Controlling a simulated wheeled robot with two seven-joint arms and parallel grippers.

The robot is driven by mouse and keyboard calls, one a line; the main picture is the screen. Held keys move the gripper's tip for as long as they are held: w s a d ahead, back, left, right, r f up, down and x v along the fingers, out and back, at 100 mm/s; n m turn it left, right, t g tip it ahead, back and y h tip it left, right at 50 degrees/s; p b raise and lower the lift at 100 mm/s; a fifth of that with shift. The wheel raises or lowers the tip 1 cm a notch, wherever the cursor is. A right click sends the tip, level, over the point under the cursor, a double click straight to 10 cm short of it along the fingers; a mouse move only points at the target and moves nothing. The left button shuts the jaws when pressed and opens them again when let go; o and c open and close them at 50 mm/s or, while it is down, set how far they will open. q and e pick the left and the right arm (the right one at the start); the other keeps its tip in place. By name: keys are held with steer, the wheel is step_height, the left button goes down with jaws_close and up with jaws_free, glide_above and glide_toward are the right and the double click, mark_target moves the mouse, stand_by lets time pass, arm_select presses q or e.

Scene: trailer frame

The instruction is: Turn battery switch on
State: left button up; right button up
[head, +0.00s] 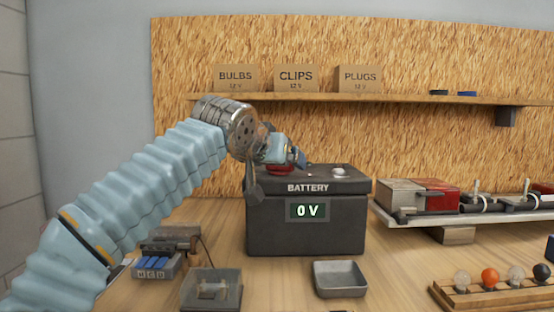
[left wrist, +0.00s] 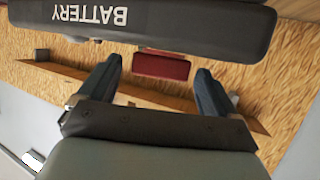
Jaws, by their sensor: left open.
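The dark battery box (head: 305,235) stands on the bench in the head view, and its display (head: 308,211) reads 0 V. A red part (head: 279,170), which looks like the switch, sits on the box's top left, partly hidden by my left gripper (head: 297,156). In the left wrist view, the battery (left wrist: 180,22) appears upside down across the top. A red block (left wrist: 162,66) shows there between the two open fingers of my left gripper (left wrist: 158,70), with visible gaps on both sides. I cannot tell whether the fingers touch anything. My right gripper is not in view.
A shelf (head: 365,99) with labelled boxes runs behind. A metal tray (head: 340,279) and a clear-covered box (head: 211,290) stand in front of the battery. A board with switches (head: 475,205) is at right, and a bulb rack (head: 495,290) is at front right.

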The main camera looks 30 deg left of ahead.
arm_select(q)
steer(key=c, duration=1.1)
steer(key=shift+o, duration=0.2)
steer(key=shift+a+m+h, duration=0.1)
steer(key=shift+m+h, duration=0.3)
steer(key=m+h, duration=0.3)
steer(key=h, duration=0.1)
steer(key=shift+a+r+m+p, duration=0.1)
steer(key=shift+a+m+p, duration=0.15)
steer(key=shift+m+p, duration=0.1)
steer(key=m+h, duration=0.1)
steer(key=m+g+h+p, duration=0.1)
steer(key=h, duration=0.1)
steer(key=shift+w+a+m, duration=0.15)
steer(key=shift+a+m, duration=0.05)
steer(key=shift+m, duration=0.15)
steer(key=shift+m+g+h+p, duration=0.3)
steer(key=shift+m+g+h, duration=0.3)
steer(key=shift+m+h, duration=0.25)
steer(key=shift+h, duration=0.25)
